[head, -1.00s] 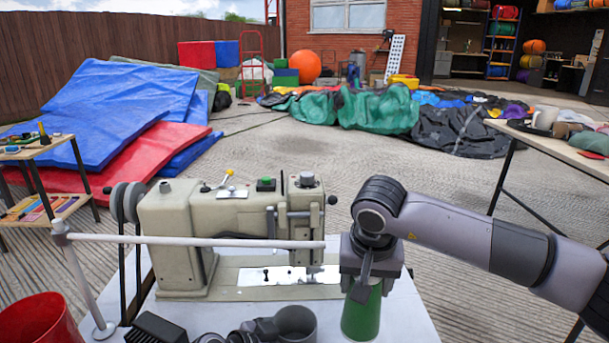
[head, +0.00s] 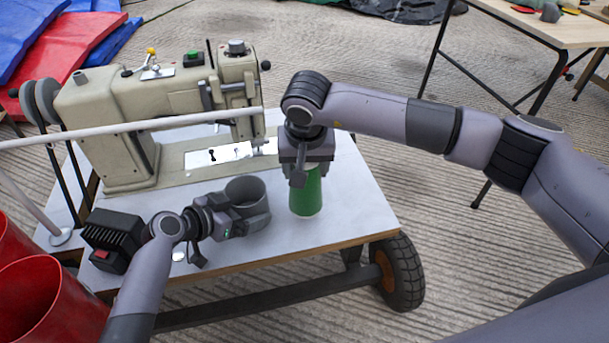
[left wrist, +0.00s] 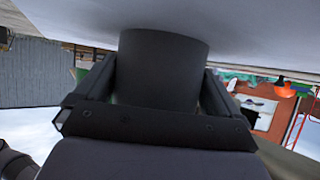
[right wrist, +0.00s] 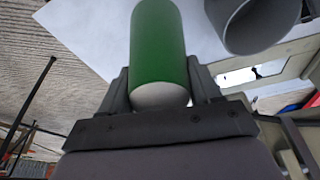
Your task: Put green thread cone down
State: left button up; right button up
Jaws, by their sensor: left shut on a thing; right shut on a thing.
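The green thread cone (head: 306,194) is upright at the table's right part, just right of the grey cup. My right gripper (head: 307,166) is shut on its upper end from above. In the right wrist view the cone (right wrist: 158,45) sits between both fingers, its pale end toward the palm. I cannot tell whether its base touches the table. My left gripper (head: 232,214) is shut on the open grey cup (head: 248,192), reaching in from the left. The cup's dark side (left wrist: 162,65) fills the space between the fingers in the left wrist view.
A beige sewing machine (head: 165,110) stands behind on the white tabletop (head: 345,205). A white rail (head: 130,127) crosses above the table. A black box (head: 112,235) and red bins (head: 45,295) are at left. Tabletop right of the cone is clear.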

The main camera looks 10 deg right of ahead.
jog(key=shift+f, duration=1.65)
jog(key=shift+f, duration=0.15)
jog(key=o, duration=1.6)
